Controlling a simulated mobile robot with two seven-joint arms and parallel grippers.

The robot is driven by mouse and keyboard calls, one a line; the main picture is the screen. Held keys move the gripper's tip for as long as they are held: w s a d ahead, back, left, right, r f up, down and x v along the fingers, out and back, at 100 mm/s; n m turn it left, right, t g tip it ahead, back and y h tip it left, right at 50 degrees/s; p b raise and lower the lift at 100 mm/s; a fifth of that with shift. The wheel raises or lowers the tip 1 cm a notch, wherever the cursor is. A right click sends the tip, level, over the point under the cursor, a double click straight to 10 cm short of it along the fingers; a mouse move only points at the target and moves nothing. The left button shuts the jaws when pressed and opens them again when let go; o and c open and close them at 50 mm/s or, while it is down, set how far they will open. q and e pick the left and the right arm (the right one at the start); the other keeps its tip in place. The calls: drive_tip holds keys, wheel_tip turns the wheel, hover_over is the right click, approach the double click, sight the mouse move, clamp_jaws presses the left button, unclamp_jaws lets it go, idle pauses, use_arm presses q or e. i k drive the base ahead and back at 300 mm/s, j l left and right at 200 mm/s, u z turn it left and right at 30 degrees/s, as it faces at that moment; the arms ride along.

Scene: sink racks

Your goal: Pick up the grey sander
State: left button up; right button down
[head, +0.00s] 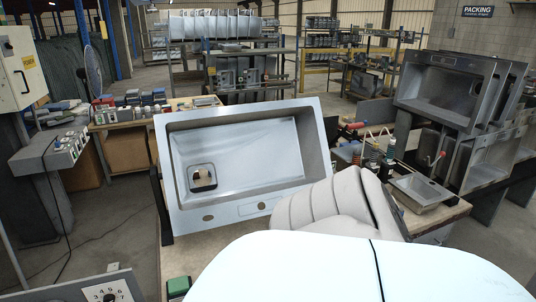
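I cannot make out a grey sander for certain in the head view. A large steel sink (243,196) is propped tilted on the workbench (190,257), its basin facing me. A squarish drain opening (203,177) shows in the basin, with something tan visible in it. Large pale, partly ribbed parts, seemingly of my own arm, fill the lower right and hide much of the bench. Neither gripper can be seen, so I cannot tell whether they hold anything.
A green box (178,287) sits at the bench's near left edge. Bottles and tools crowd the bench behind the sink's right side, beside a small steel tray (421,188). Stacked sinks (448,88) stand at right. A control panel (101,292) is at lower left.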

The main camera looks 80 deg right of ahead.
sight(372, 165)
drive_tip(key=z, duration=3.3)
